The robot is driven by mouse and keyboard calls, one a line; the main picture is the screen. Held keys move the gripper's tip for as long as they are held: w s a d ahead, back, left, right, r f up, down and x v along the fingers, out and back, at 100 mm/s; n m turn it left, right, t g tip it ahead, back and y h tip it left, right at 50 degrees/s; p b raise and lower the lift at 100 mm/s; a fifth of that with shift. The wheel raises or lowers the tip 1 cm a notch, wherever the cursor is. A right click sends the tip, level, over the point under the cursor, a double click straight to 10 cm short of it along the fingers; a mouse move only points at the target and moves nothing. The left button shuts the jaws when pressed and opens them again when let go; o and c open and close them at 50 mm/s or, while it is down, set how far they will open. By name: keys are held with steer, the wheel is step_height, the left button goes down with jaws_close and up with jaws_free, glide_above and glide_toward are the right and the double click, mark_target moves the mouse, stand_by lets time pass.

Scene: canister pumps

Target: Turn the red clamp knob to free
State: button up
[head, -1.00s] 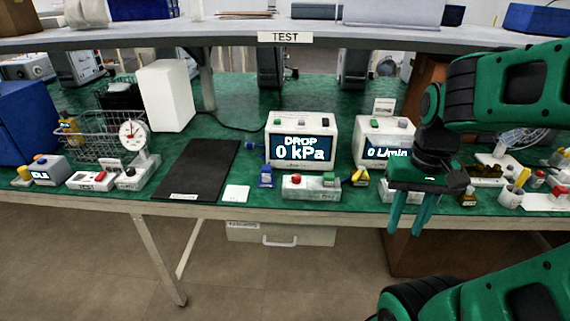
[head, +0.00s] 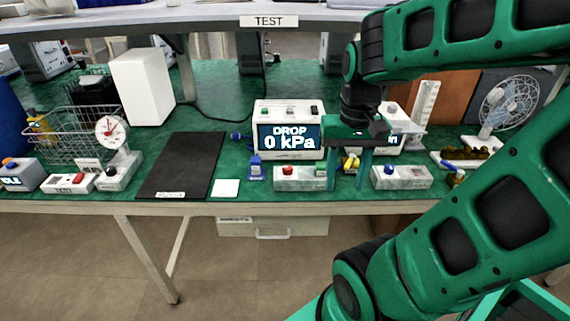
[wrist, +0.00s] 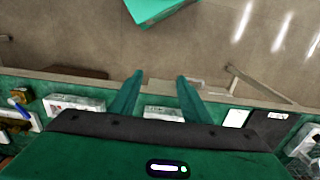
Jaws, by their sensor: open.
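A red knob (head: 287,170) sits on top of a low white block (head: 300,183) at the bench's front edge, below a display reading "DROP 0 kPa" (head: 290,138). A small green part is at the block's right end. My gripper (head: 347,185) is open and empty, fingers pointing down, just right of this block. In the wrist view, my open fingers (wrist: 160,76) reach toward the bench's front edge. A white block (wrist: 163,113) shows between them, mostly hidden by my gripper body; I cannot see a red knob there.
A similar block with a blue knob (head: 389,169) stands to the right. A second display (head: 388,142) is partly hidden behind my gripper. A blue item (head: 256,168) and a yellow item (head: 351,163) flank the red-knob block. A black mat (head: 182,165) lies left. A shelf (head: 215,24) hangs above.

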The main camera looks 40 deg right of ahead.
steer(key=w+d+m, duration=0.1)
steer(key=w+d, duration=0.1)
steer(key=w, duration=1)
steer(key=m, duration=0.1)
glide_above(288, 167)
steer(key=f, duration=0.2)
step_height(288, 167, down, 10)
steer(key=shift+c, duration=0.3)
steer(key=c, duration=1)
steer(key=shift+d, duration=0.15)
